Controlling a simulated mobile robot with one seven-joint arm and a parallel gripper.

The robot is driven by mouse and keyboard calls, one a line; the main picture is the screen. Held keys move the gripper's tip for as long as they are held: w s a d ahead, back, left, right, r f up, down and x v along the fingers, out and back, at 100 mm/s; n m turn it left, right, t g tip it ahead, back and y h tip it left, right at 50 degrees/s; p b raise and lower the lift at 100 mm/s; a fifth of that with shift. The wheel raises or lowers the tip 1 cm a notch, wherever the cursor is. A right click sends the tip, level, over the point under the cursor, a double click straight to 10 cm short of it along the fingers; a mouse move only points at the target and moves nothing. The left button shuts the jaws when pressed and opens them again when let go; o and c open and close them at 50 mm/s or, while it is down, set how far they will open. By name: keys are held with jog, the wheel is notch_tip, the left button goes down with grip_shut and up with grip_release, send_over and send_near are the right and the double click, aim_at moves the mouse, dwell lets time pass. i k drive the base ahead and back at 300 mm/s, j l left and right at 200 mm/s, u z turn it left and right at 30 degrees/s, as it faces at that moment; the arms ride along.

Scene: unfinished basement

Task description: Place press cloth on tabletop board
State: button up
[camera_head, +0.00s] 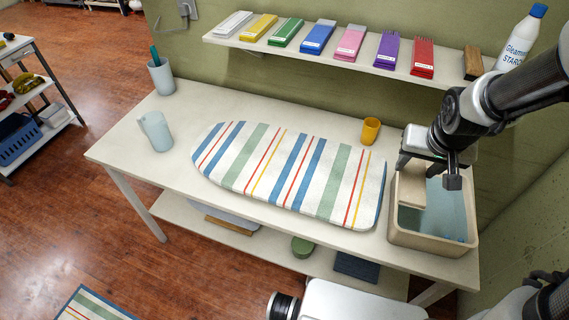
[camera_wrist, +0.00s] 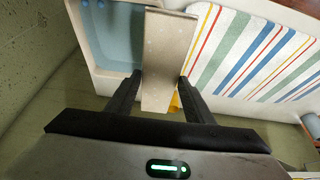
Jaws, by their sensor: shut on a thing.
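The tabletop board (camera_head: 290,172) lies flat on the workbench, with a striped white cover in blue, green, red and yellow; it also shows in the wrist view (camera_wrist: 262,62). Its top is bare. My gripper (camera_head: 440,172) is over the beige bin (camera_head: 428,243) at the bench's right end. In the wrist view my gripper (camera_wrist: 158,90) is shut on a flat beige piece, seemingly the press cloth (camera_wrist: 165,55), which reaches out beyond the fingers between bin and board. In the head view this piece is partly hidden by my gripper.
A yellow cup (camera_head: 371,131) stands behind the board, close to the bin. A pale blue jug (camera_head: 156,131) and a grey cup (camera_head: 161,77) stand at the left. A wall shelf (camera_head: 300,48) with several coloured packets and a starch bottle (camera_head: 521,38) runs above.

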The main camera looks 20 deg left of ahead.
aim_at(304, 166)
jog(key=j+u, duration=0.1)
jog(key=j, duration=0.45)
jog(key=j+u, duration=0.1)
jog(key=j, duration=0.45)
jog(key=i+j+u, duration=0.1)
jog(key=j, duration=0.45)
jog(key=i+j+u, duration=0.1)
jog(key=j, duration=0.4)
jog(key=j+u, duration=0.1)
jog(key=j, duration=0.45)
jog(key=i, duration=0.05)
